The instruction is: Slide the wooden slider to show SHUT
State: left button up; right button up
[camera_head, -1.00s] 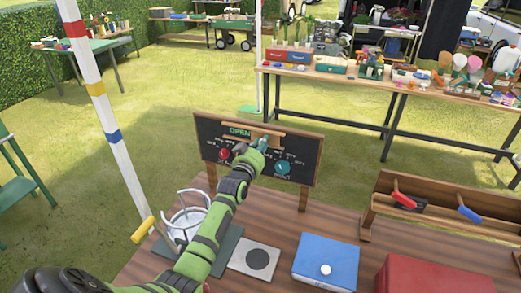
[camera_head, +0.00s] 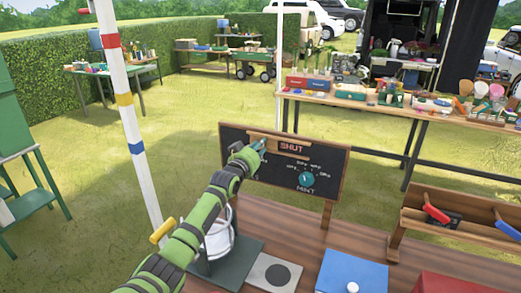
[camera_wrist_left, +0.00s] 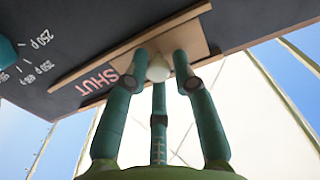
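The black sign board (camera_head: 233,136) stands upright on wooden posts at the table's back. The word SHUT (camera_head: 291,148) shows in pinkish red in its window, and also in the left wrist view (camera_wrist_left: 97,82). The light wooden slider (camera_wrist_left: 200,45) sits between wooden rails (camera_wrist_left: 110,60) at the window's left end in the head view. My left gripper (camera_head: 262,144) is at the slider and partly hides it. In the left wrist view its fingers (camera_wrist_left: 160,62) close around the slider's pale round knob (camera_wrist_left: 158,70). My right gripper is not in view.
A teal dial (camera_head: 306,179) is on the board's lower right. A white pot holder (camera_head: 218,235), a blue box (camera_head: 352,274) and a red box (camera_head: 455,287) stand on the table. A wooden tool rack (camera_head: 455,222) is at right; a striped pole (camera_head: 129,110) at left.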

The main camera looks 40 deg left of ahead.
pick_arm(q)
jog(key=shift+o, duration=0.4)
jog(key=shift+s+a+r, duration=0.1)
jog(key=shift+a, duration=0.05)
jog(key=v, duration=1.2)
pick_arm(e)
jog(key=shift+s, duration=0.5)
